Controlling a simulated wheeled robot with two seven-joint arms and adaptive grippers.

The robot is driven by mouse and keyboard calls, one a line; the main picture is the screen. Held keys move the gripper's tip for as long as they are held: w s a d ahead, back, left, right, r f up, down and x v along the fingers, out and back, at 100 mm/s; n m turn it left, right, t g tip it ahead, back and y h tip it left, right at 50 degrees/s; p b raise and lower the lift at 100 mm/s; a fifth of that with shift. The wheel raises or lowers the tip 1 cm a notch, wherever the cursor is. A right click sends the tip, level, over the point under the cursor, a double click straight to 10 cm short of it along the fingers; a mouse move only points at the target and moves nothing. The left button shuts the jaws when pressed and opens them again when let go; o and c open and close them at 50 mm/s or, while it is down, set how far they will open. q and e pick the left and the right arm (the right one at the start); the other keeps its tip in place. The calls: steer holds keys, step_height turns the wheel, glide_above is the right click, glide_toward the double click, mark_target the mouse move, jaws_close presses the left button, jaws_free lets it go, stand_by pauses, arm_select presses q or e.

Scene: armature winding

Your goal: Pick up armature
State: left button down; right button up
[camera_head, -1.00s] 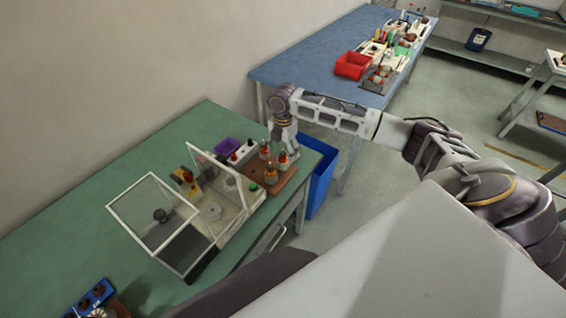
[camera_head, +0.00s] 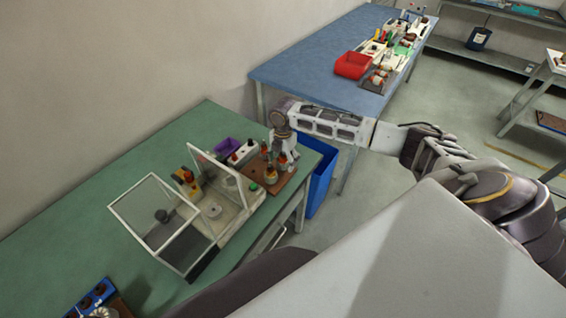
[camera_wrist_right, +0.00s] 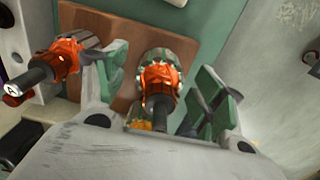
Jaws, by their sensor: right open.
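Several armatures with orange windings and dark shafts stand on a brown wooden board (camera_head: 284,188) at the right end of the green table. In the right wrist view one armature (camera_wrist_right: 160,84) sits between the two green-padded fingers of my right gripper (camera_wrist_right: 158,88). The gripper is open, with a gap visible on the right side of this armature. Another armature (camera_wrist_right: 62,62) leans in the picture just outside the left finger. In the head view my right gripper (camera_head: 282,148) points down over the board and partly hides the armatures. My left gripper is not in view.
A clear-sided machine with an open guard (camera_head: 152,212) stands left of the board on the green table (camera_head: 60,235). A purple bin (camera_head: 226,149) is behind it. A blue bin (camera_head: 320,180) stands beside the table's right edge. A blue table (camera_head: 300,75) is farther back.

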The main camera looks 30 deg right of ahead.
steer(key=c, duration=1.4)
steer(key=shift+r, duration=0.2)
steer(key=shift+r+b, duration=0.35)
steer(key=shift+r, duration=4.55)
